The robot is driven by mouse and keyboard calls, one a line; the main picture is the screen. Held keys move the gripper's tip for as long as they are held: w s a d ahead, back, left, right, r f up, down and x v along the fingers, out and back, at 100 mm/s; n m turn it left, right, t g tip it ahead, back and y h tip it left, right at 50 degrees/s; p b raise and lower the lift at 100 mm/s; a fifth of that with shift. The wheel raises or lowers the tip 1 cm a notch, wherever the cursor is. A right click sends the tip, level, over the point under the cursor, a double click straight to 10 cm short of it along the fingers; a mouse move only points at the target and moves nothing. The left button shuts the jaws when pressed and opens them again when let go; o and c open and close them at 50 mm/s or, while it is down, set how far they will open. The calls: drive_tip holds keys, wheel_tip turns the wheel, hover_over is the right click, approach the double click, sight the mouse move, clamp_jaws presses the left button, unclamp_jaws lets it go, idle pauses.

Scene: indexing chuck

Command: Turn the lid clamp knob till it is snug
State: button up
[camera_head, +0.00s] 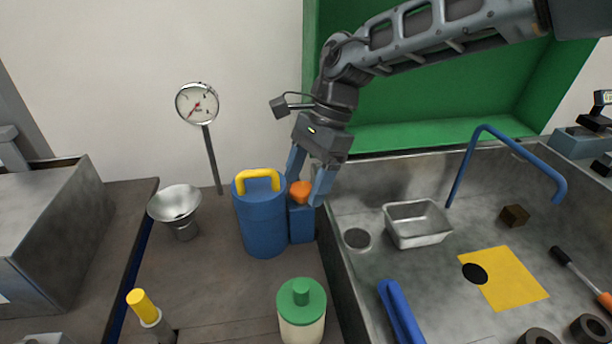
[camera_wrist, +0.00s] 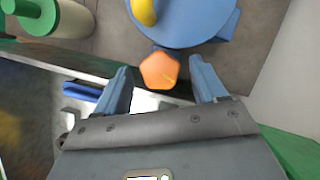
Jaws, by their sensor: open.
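The lid clamp knob (camera_head: 301,190) is orange and faceted. It sits on top of a small blue block (camera_head: 301,222) against the right side of a blue canister (camera_head: 262,222) with a yellow handle (camera_head: 257,175). My gripper (camera_head: 306,195) points down, with its blue fingers open on either side of the knob. In the wrist view the knob (camera_wrist: 159,71) lies between the fingertips (camera_wrist: 160,75), with a gap showing on both sides. The blue canister lid (camera_wrist: 190,22) shows beyond it.
A pressure gauge (camera_head: 197,103) on a post and a metal funnel (camera_head: 174,205) stand left of the canister. A green-lidded jar (camera_head: 302,306) stands in front. The metal sink basin (camera_head: 365,290) is at the right, holding a small metal tray (camera_head: 417,226).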

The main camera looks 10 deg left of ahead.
drive_tip(key=shift+c, duration=0.5)
drive_tip(key=c, duration=0.9)
drive_tip(key=shift+c, duration=0.2)
drive_tip(key=m+t+p, duration=0.1)
drive_tip(key=m, duration=0.2)
drive_tip(key=shift+s+d+r+m+y, duration=0.1)
drive_tip(key=shift+m+y, duration=0.2)
drive_tip(key=shift+m, duration=0.1)
drive_tip(key=shift+s+m+t, duration=0.15)
drive_tip(key=shift+m+t, duration=1.05)
drive_tip(key=shift+m, duration=1.3)
drive_tip(key=o, duration=1)
